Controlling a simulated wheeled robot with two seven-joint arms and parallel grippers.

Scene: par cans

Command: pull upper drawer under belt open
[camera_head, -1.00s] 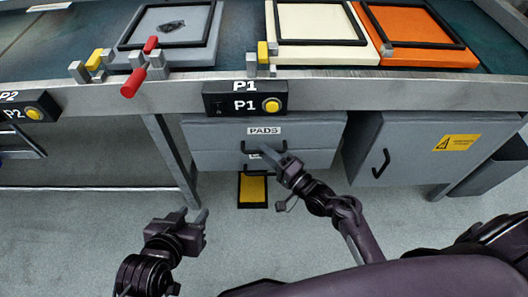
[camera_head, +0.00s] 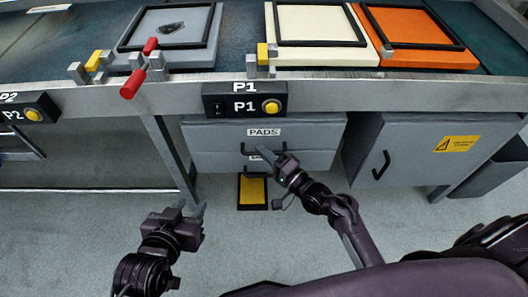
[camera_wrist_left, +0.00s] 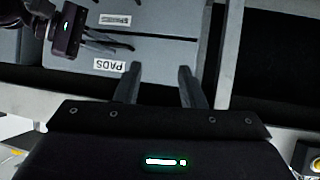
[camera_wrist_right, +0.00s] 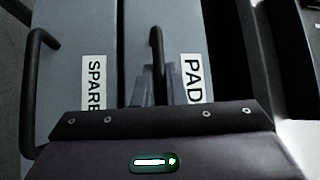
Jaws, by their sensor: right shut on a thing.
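The upper drawer (camera_head: 215,134), grey and labelled PADS, is under the belt; I cannot tell whether it stands slightly out. Its black bar handle (camera_wrist_right: 156,42) is between the fingers of my right gripper (camera_wrist_right: 155,88), which is shut on it. In the head view the right gripper (camera_head: 279,152) covers part of the handle. The lower drawer (camera_head: 215,158), labelled SPARE, is below, with its own black handle (camera_wrist_right: 32,75). My left gripper (camera_head: 194,212) is open and empty, low in front of the drawers; its parted fingers show in the left wrist view (camera_wrist_left: 158,88).
The belt's metal edge (camera_head: 330,90) and the black P1 button box (camera_head: 222,105) are just above the drawers. A grey cabinet (camera_head: 410,150) is on the right. A table leg (camera_head: 172,165) is on the left. A yellow-topped pedal (camera_head: 252,190) lies on the floor.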

